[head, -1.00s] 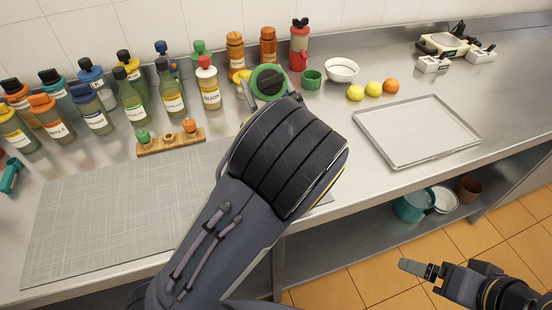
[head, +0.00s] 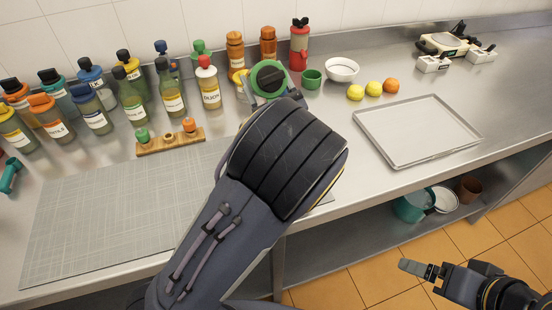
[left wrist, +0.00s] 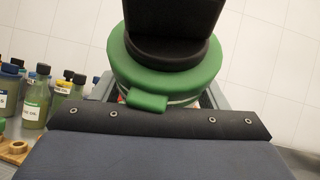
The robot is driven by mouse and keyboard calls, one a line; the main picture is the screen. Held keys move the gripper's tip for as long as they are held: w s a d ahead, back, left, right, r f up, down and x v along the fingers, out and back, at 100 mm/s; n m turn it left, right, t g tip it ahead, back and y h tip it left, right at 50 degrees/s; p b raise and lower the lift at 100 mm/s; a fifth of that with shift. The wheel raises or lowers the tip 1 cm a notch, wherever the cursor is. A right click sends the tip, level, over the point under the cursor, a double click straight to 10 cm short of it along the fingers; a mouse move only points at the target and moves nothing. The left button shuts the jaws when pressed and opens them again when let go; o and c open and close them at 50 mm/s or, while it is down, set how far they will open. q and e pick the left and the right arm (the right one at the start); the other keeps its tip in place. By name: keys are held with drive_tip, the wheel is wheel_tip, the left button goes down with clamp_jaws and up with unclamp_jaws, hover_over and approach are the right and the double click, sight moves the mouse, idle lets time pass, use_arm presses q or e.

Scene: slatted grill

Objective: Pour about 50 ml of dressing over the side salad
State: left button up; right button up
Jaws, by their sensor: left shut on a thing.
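My left gripper is hidden behind my own wrist in the head view, with its arm reaching over the counter. It is shut on a green-lidded container (head: 261,66) with a black top, which I cannot identify for certain as the dressing. In the left wrist view the green lid (left wrist: 122,62) and black top (left wrist: 172,20) fill the upper middle, beyond the wrist; fingers and container body are mostly hidden. I cannot make out the side salad in either view. My right gripper (head: 404,266) is at the lower right over the floor; its finger gap is unclear.
Several labelled bottles (head: 130,98) stand at the back left, behind a small wooden rack (head: 171,143). A grey mat (head: 100,210) lies in front. A white bowl (head: 342,69), green cup (head: 311,80), fruits (head: 374,88) and an empty tray (head: 417,133) are to the right.

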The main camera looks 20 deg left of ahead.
use_arm(q)
drive_tip(key=shift+r, duration=0.2)
idle(0.4)
drive_tip(key=f+g+h+p, duration=0.1)
drive_tip(key=f, duration=0.1)
drive_tip(key=w+f+m+g+h+p, duration=0.1)
drive_tip(key=f, duration=0.2)
drive_tip(key=f+h+p, duration=0.1)
drive_tip(key=f, duration=0.1)
drive_tip(key=shift+w+a+f+g+h+p, duration=0.15)
drive_tip(key=shift+a+f+g+h+p, duration=0.2)
drive_tip(key=shift+g+h+p, duration=0.05)
drive_tip(key=shift+c, duration=1.4)
drive_tip(key=w+a+f+m+g+h+p, duration=0.2)
drive_tip(key=w+f+g+h+p, duration=0.25)
drive_tip(key=p, duration=0.35)
drive_tip(key=shift+y, duration=0.25)
drive_tip(key=shift+s+a+r+p, duration=0.1)
drive_tip(key=shift+s+r+p, duration=0.15)
drive_tip(key=shift+r+p, duration=0.85)
drive_tip(key=shift+s+r+p, duration=0.2)
drive_tip(key=shift+r+p, duration=0.1)
drive_tip(key=shift+r, duration=1.45)
